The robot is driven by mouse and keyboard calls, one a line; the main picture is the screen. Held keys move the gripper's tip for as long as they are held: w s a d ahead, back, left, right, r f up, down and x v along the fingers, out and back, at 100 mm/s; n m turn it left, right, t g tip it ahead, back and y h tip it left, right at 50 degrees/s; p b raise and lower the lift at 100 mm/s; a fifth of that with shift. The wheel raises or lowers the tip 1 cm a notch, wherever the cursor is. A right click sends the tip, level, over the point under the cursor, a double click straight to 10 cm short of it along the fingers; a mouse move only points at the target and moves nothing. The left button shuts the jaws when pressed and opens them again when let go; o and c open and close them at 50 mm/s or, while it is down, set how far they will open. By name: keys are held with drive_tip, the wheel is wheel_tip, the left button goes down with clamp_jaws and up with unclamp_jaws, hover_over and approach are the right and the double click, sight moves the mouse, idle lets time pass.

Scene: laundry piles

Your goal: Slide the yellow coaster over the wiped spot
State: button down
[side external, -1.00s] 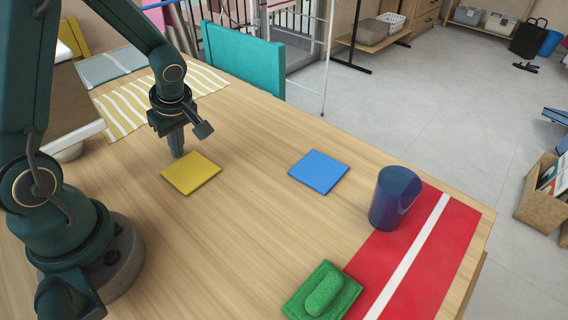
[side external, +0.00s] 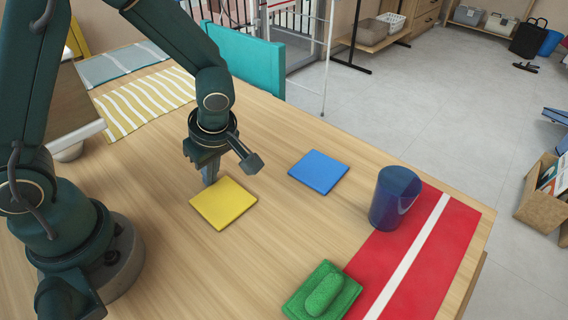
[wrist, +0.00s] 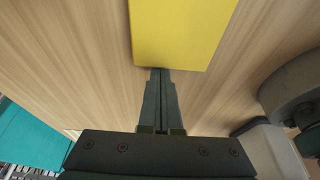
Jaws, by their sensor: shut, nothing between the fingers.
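The yellow coaster (side external: 224,203) lies flat on the wooden table, left of the blue coaster (side external: 318,172) in the side view. My gripper (side external: 209,181) is shut and empty, pointing down at the table. Its fingertips are at the coaster's far-left edge; in the wrist view the gripper (wrist: 158,72) meets the near edge of the yellow coaster (wrist: 182,30) and seems to touch it. A green scrubber (side external: 322,292) lies at the front, partly on the red runner. I cannot make out a wiped spot on the wood.
A dark blue cup (side external: 395,198) stands on the red runner (side external: 455,235) with a white stripe at the right. A yellow striped cloth (side external: 140,103) lies at the back left. A teal chair back (side external: 245,62) rises behind the table. Wood between the yellow coaster and the scrubber is clear.

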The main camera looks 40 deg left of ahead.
sight(231, 200)
drive_tip(key=d, duration=0.6)
drive_tip(key=shift+d, duration=0.4)
